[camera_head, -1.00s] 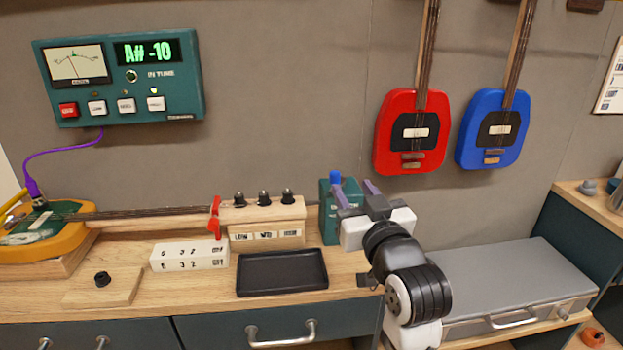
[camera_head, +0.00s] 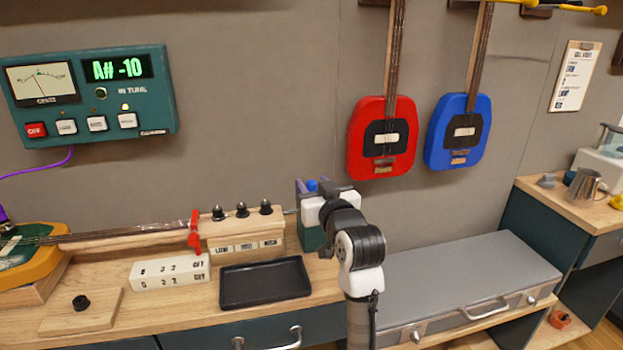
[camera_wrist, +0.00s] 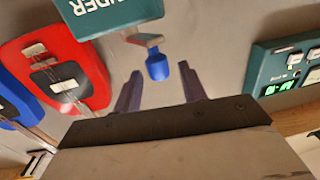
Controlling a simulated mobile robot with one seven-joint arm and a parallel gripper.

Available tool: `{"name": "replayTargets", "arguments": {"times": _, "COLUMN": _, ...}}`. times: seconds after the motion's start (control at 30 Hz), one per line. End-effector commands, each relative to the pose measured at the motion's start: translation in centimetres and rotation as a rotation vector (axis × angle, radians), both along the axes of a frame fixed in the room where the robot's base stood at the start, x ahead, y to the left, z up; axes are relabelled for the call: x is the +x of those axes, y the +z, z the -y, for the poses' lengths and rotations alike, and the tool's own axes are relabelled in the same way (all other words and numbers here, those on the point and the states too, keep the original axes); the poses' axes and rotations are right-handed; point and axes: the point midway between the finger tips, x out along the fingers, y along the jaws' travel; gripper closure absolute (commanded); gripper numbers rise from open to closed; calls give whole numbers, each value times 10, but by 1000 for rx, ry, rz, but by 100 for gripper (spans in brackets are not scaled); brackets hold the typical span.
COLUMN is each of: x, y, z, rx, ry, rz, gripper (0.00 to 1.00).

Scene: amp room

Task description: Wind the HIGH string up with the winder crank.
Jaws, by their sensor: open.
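The teal winder (camera_head: 312,238) stands at the right end of the workbench, partly behind my gripper. Its crank ends in a blue knob (camera_wrist: 158,68), attached to a grey crank arm (camera_wrist: 145,40) in the wrist view. My gripper (camera_wrist: 160,74) is open, with the knob showing between its two purple fingers; I cannot tell whether they touch it. The headstock (camera_head: 245,224) left of the winder carries three black tuning pegs. The yellow-orange instrument (camera_head: 30,262) lies at the far left. The tuner (camera_head: 152,100) reads A# -10, with a yellow light above its rightmost button.
A black tray (camera_head: 265,282), a white numbered block (camera_head: 160,272) and a wooden board with a black knob (camera_head: 80,303) lie in front. Red (camera_head: 380,158) and blue (camera_head: 456,150) instruments hang on the wall. A grey case (camera_head: 465,285) lies to the right.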

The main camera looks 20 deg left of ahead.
Motion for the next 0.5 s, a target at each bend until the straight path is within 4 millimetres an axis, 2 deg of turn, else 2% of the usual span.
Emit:
{"name": "replayTargets", "arguments": {"times": 0.2, "x": 13, "y": 0, "z": -11, "rx": -1, "ry": 1, "rz": 1, "gripper": 58}}
{"name": "replayTargets", "arguments": {"times": 0.5, "x": 14, "y": 0, "z": -12, "rx": 0, "ry": 0, "rz": 0, "gripper": 60}}
